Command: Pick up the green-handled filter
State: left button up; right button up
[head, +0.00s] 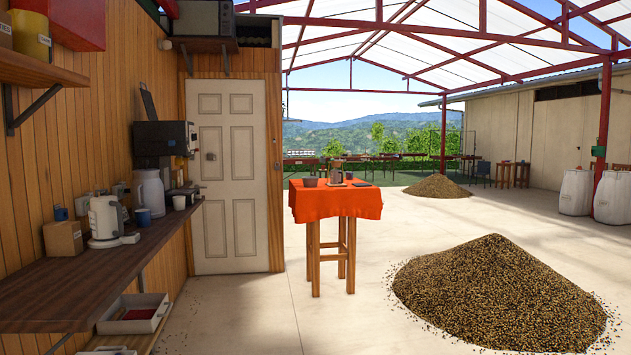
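I cannot make out a green-handled filter anywhere in the head view. A tall wooden table with an orange cloth (335,203) stands ahead, near the middle. On it are a dark bowl (310,182), a brownish device with a pale base (337,174) and a flat dark item (361,183). They are too small to tell more. Neither of my grippers shows.
A dark wooden counter (60,298) runs along the left wall, holding a white kettle (104,218), a jug (149,192) and cups. An open white drawer (150,325) sits below. A large bean pile (497,295) covers the right floor; the middle floor is clear.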

aim_at(334, 164)
jog(key=i+l+z, duration=0.35)
jog(key=i, duration=0.9)
jog(key=i+l+z, duration=0.15)
jog(key=i+z, duration=0.25)
jog(key=i, duration=3)
jog(key=j, duration=0.05)
